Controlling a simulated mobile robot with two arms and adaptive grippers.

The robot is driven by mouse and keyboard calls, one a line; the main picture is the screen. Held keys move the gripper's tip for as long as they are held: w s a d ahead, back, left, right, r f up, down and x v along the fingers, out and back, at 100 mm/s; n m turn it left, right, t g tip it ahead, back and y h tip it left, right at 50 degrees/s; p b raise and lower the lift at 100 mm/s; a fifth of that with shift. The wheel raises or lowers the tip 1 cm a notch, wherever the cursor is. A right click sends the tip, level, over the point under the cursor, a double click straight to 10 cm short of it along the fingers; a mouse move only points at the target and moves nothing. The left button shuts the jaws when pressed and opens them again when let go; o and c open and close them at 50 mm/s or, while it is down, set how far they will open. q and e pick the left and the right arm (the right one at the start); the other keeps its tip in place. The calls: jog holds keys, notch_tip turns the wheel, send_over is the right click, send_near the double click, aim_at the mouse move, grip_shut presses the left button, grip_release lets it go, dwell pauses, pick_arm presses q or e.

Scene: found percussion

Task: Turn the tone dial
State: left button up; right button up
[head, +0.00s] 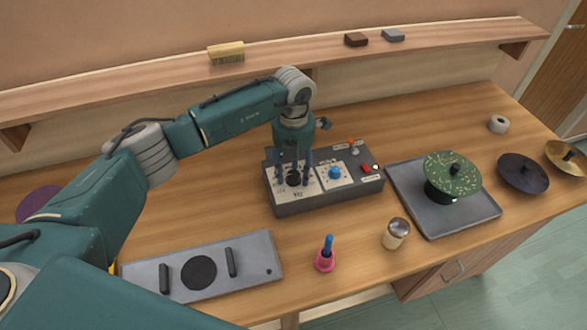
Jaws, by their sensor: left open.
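A dark grey control box (325,199) stands on the wooden table in the middle of the head view. On its left panel, marked "Hz", is a black dial (294,179). A blue knob (335,173) sits on the panel to its right. Which of the two is the tone dial I cannot read for certain. My left gripper (293,178) points down over the black dial, with its fingers on either side of it. The fingers are open; whether they touch the dial I cannot tell. My right gripper is out of view.
A grey tray (480,218) with a green speckled disc (452,171) is at right. A jar (396,233), a blue-and-pink handled item (326,254) and a grey plate (262,249) lie in front. A shelf (130,84) runs behind. Dark (524,173) and brass cymbals (566,158) are far right.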

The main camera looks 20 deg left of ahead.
pick_arm(q)
jog(key=c, duration=1.1)
jog(key=shift+f+m+b, duration=0.15)
jog(key=shift+m+b, duration=0.45)
jog(key=shift+b, duration=0.4)
jog(key=shift+c, duration=0.3)
jog(key=m+b, duration=0.2)
jog(key=shift+b, duration=0.35)
jog(key=shift+r+m+b, duration=0.2)
jog(key=shift+m+b, duration=1.2)
jog(key=o, duration=1.2)
jog(key=shift+c, duration=0.2)
